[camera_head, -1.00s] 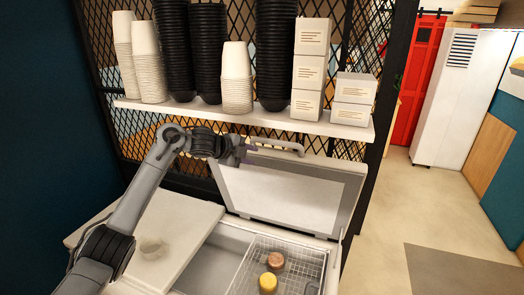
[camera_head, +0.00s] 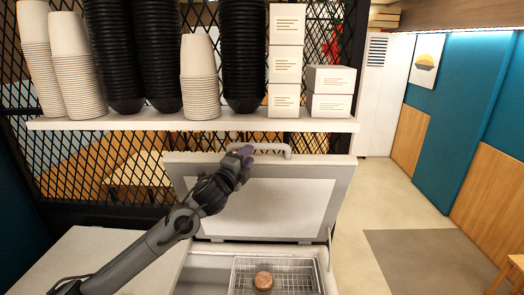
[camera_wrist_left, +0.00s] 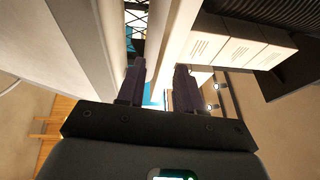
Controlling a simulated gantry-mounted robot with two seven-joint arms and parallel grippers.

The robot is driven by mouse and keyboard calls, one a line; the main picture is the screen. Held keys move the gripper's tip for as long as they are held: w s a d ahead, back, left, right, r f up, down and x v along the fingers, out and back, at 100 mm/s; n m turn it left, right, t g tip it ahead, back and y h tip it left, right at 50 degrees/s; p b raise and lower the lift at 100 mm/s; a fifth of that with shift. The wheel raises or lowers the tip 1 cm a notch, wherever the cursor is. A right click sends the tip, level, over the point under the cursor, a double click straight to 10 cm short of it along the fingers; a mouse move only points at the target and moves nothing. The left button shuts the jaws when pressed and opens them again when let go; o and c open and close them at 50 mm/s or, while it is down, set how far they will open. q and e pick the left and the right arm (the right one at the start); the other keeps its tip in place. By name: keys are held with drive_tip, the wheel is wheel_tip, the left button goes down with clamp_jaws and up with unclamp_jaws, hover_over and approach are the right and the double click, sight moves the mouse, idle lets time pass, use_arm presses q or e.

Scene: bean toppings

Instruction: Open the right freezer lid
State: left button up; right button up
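The right freezer lid (camera_head: 262,205) stands raised, almost upright, at the back of the freezer (camera_head: 205,260), below the shelf. Its pale handle (camera_head: 270,147) is on the top edge. The freezer's right opening is uncovered and shows a wire basket (camera_head: 240,278) with a round brown-topped tub (camera_head: 263,281). My left gripper (camera_head: 245,155) is at the left end of the handle; I cannot tell whether it touches. In the left wrist view its two dark fingers (camera_wrist_left: 160,85) are apart, with no grasped object clear between them. My right gripper is not in view.
A white shelf (camera_head: 200,124) hangs just above the raised lid, with pale cup stacks (camera_head: 200,75), black bowl stacks (camera_head: 245,50) and white boxes (camera_head: 285,65). The left lid (camera_head: 85,250) lies flat. Open floor (camera_head: 375,205) is to the right.

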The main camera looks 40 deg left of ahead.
sight(258, 148)
use_arm(q)
drive_tip(key=p+x, duration=0.1)
drive_tip(key=x, duration=0.5)
drive_tip(key=f+p+x, duration=0.1)
drive_tip(key=x, duration=0.2)
drive_tip(key=shift+p, duration=0.3)
drive_tip(key=shift+x, duration=0.9)
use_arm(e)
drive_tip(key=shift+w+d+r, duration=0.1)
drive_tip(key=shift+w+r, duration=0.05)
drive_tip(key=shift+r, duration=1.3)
use_arm(q)
drive_tip(key=shift+f, duration=0.15)
drive_tip(key=shift+c, duration=0.2)
clamp_jaws()
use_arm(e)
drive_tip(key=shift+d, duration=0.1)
